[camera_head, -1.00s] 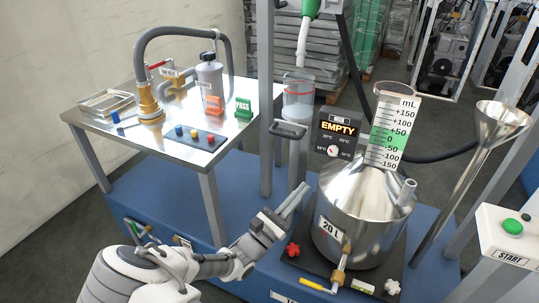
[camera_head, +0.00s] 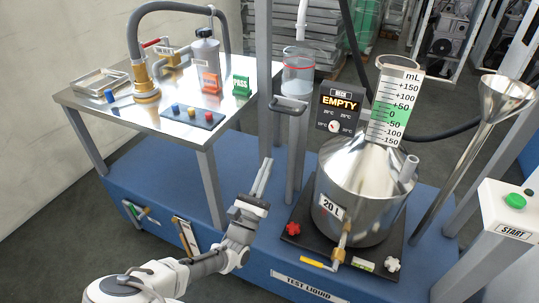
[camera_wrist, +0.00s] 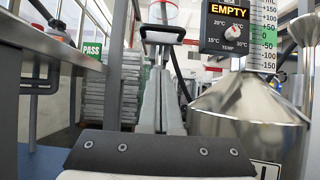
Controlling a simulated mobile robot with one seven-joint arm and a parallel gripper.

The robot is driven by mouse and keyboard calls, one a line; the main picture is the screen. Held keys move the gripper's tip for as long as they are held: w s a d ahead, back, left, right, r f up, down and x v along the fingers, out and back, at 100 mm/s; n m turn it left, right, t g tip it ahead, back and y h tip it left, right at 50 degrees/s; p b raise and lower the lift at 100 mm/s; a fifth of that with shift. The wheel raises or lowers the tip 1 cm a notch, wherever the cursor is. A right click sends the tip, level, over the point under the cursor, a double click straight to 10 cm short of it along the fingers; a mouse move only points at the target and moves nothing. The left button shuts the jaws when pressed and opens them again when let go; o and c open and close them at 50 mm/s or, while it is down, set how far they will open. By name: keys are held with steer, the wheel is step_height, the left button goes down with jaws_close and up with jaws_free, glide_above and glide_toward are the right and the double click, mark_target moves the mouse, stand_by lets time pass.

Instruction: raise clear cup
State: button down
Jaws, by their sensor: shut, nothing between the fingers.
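The clear cup (camera_head: 298,72) has a red line near its rim. It stands upright at the top of a grey post, behind a dark bar handle (camera_head: 288,104). In the wrist view the lower part of the cup (camera_wrist: 163,12) shows at the top edge, above the handle (camera_wrist: 163,34). My gripper (camera_head: 266,163) is shut and empty, its fingers pointing up and away. It is below and in front of the handle, apart from it and the cup. The wrist view shows the fingers (camera_wrist: 160,92) together, in line with the handle.
A steel 20 L vessel (camera_head: 352,205) stands right of my gripper, with an EMPTY display (camera_head: 340,108) behind it. A grey upright (camera_head: 264,90) is close to the left of the cup. A steel table (camera_head: 110,104) with a hose and bottle is at left.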

steer(key=s+r+b+x, duration=0.1)
steer(key=r+b+x, duration=0.1)
steer(key=x, duration=0.9)
steer(key=shift+a+r+b, duration=0.15)
steer(key=shift+a+b, duration=0.1)
steer(key=shift+b, duration=0.05)
steer(key=shift+s, duration=0.1)
step_height(320, 180, up, 7)
steer(key=p, duration=0.9)
steer(key=w+f+v, duration=0.1)
steer(key=f+v, duration=0.1)
steer(key=v, duration=1.1)
steer(key=shift+w+d+f, duration=0.2)
steer(key=shift+d+f, duration=0.1)
